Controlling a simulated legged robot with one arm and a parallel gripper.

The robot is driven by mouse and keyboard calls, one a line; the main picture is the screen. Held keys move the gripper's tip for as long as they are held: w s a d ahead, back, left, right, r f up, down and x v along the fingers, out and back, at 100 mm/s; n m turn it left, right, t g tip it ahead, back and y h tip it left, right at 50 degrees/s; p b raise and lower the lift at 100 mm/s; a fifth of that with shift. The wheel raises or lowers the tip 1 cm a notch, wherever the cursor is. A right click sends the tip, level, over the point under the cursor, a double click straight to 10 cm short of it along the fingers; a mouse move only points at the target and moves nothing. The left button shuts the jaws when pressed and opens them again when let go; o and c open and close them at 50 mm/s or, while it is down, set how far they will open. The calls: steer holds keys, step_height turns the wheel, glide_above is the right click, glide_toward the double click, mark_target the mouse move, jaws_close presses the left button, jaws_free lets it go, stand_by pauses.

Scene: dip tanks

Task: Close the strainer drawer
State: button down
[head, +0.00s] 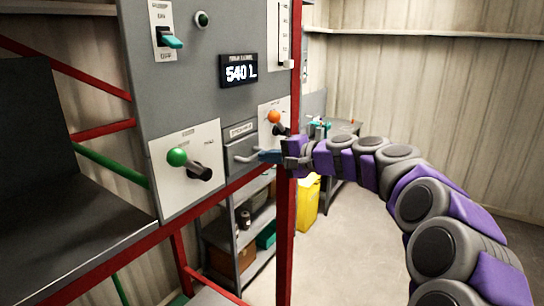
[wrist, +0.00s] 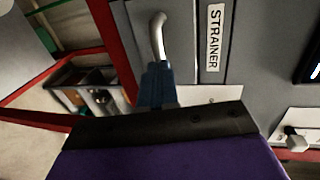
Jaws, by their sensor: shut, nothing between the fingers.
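The strainer drawer (head: 240,141) is a small grey front set in the grey panel, between two white plates. Its label reads STRAINER in the wrist view (wrist: 214,38). A curved metal handle (wrist: 158,35) stands out from the drawer front. My gripper (head: 262,156), with blue fingers, is shut and empty. Its tips are at the handle, close to or touching it; I cannot tell which. How far the drawer stands out from the panel is hard to tell.
A white plate with a green knob and black lever (head: 195,170) is left of the drawer. A plate with an orange knob (head: 274,117) is right. A red post (head: 286,230) stands below my gripper. Shelves (head: 240,235) are beneath. Open floor lies right.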

steer(key=w+d+v, duration=0.1)
steer(key=v, duration=1.3)
steer(key=s+a+f+n+g+h+b, duration=0.2)
steer(key=s+a+f+n+g+b, duration=0.15)
steer(key=s+a+f, duration=0.45)
steer(key=s+a+f+n+g+h+b, duration=0.25)
steer(key=s+a+f+b, duration=0.2)
steer(key=s+f, duration=0.75)
steer(key=s+d+f+g+h+b, duration=0.2)
steer(key=s+d+f, duration=0.4)
steer(key=s+f, duration=0.5)
steer(key=s+d+f+n+g+h+b, duration=0.1)
steer(key=s+d+f+h+b, duration=0.3)
steer(key=s+f, duration=0.8)
steer(key=shift+s+d+g+h, duration=0.2)
steer(key=shift+d+g+h, duration=0.7)
steer(key=shift+h, duration=0.25)
steer(key=c, duration=1.8)
jaws_free()
steer(key=shift+c, duration=0.2)
